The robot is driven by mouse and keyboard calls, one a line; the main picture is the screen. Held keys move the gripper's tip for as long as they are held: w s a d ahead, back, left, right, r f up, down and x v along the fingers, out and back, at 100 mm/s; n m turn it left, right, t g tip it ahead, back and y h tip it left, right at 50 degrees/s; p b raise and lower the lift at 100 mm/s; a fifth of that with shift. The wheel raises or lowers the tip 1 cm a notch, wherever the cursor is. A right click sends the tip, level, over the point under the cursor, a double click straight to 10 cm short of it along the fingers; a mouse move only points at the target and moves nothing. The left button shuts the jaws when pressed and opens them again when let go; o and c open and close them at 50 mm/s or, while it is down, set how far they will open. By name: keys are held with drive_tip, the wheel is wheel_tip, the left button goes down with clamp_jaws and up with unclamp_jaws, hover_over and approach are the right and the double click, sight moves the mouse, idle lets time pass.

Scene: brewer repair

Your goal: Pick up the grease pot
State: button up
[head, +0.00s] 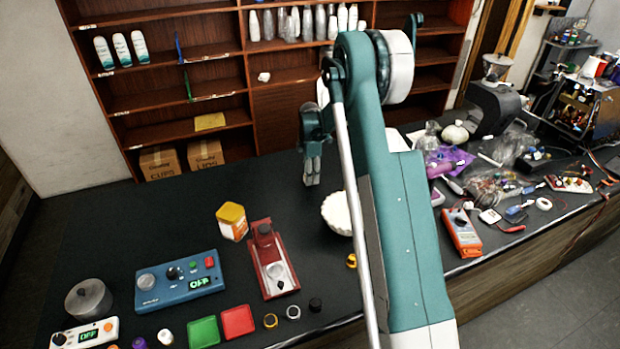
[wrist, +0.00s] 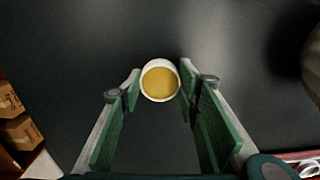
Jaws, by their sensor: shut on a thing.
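The grease pot (wrist: 160,82) is a small round white pot with yellow-amber grease in its open top. In the wrist view it sits between the tips of my gripper (wrist: 160,88), with a green-padded finger on either side. My gripper is shut on it. In the head view my gripper (head: 312,172) points down over the dark counter, in front of the shelf; the pot cannot be made out there. I cannot tell whether the pot touches the counter.
A white scalloped bowl (head: 337,212) stands close right of my gripper. A yellow-lidded jar (head: 232,222), a red device (head: 272,260) and a blue control box (head: 180,281) are nearer. Cardboard boxes (head: 160,163) sit in the shelf behind. The counter left of my gripper is clear.

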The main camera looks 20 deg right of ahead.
wheel_tip(320, 180, up, 9)
drive_tip(key=shift+b, duration=0.3)
drive_tip(key=shift+r, duration=0.1)
idle(0.8)
